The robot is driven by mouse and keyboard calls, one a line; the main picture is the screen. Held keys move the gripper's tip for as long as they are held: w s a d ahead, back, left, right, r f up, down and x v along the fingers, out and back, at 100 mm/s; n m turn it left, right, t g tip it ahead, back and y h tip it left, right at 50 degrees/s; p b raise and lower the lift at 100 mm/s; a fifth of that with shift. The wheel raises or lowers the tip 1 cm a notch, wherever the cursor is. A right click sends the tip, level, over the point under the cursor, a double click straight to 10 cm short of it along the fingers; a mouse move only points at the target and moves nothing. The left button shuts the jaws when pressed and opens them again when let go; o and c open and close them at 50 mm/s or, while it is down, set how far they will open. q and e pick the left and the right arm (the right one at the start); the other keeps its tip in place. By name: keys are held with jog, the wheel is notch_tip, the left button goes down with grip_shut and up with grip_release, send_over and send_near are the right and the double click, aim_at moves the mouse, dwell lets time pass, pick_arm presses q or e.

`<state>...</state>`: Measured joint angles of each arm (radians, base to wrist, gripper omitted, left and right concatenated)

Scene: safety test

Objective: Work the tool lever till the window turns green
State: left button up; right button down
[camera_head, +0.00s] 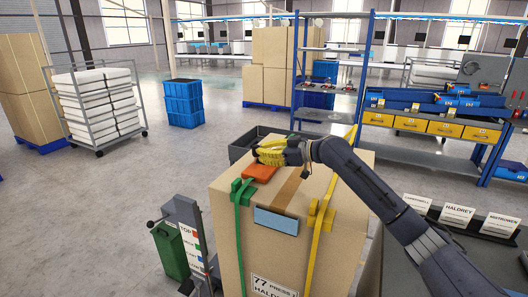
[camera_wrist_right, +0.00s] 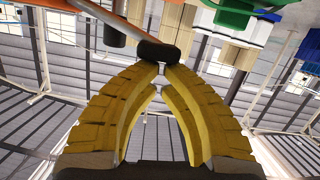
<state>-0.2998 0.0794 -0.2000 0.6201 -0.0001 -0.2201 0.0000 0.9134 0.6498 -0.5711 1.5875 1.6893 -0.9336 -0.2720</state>
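The orange strapping tool (camera_head: 262,172) lies on top of a large strapped carton (camera_head: 218,235). My right gripper (camera_head: 268,154) is over the tool's far side. In the right wrist view its yellow fingers (camera_wrist_right: 162,76) come together at the tips. The tool's lever, a grey rod with a black grip (camera_wrist_right: 157,50), lies across those tips; whether it is pinched between them I cannot tell. The tool's window cannot be made out. My left gripper is in neither view.
A green strap (camera_head: 238,240) and a yellow strap (camera_head: 318,245) run down the carton. A grey stand with coloured labels (camera_head: 190,235) and a green bin (camera_head: 170,251) stand at its left. A dark open crate (camera_head: 240,150) is behind. Name signs (camera_head: 458,213) stand at right.

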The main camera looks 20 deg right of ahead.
jog(key=shift+s+a+f+n+t, duration=0.15)
jog(key=shift+s+a+f+n, duration=0.1)
jog(key=shift+f+n, duration=0.3)
jog(key=shift+s+a+f+n+t, duration=0.15)
jog(key=shift+s+f+n, duration=0.15)
jog(key=shift+f, duration=0.35)
jog(key=shift+s+a+f+n+t+h, duration=0.15)
jog(key=shift+f+n+t+h, duration=0.15)
jog(key=shift+f+n, duration=0.7)
jog(key=shift+s+a+r, duration=0.1)
jog(key=shift+r, duration=0.25)
jog(key=s+d+r, duration=0.5)
jog(key=s+d, duration=0.1)
jog(key=s, duration=0.2)
